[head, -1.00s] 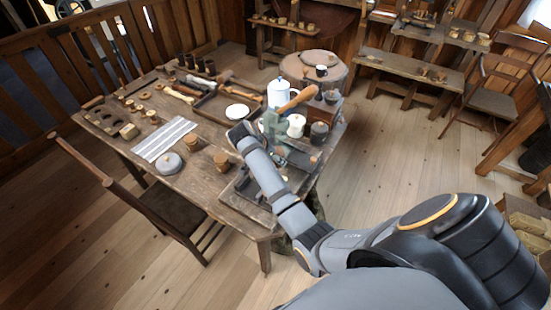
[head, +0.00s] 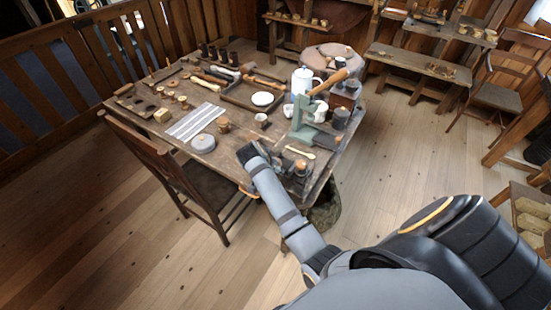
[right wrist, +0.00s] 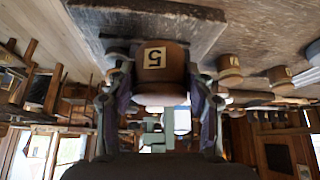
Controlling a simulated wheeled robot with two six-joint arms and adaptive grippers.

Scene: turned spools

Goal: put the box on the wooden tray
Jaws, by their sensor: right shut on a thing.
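My right gripper (right wrist: 158,98) is shut on a brown, round-sided wooden box (right wrist: 165,62) with a pale label marked 5. In the head view my right gripper (head: 247,155) is over the table's near edge, and the arm hides most of what it holds. A dark wooden tray (head: 232,101) with a white plate lies toward the back of the table. Another dark tray-like edge (right wrist: 140,12) is close to the held box in the right wrist view; I cannot tell which tray the task names. My left gripper is not in view.
A chair (head: 180,165) is at the table's near side.

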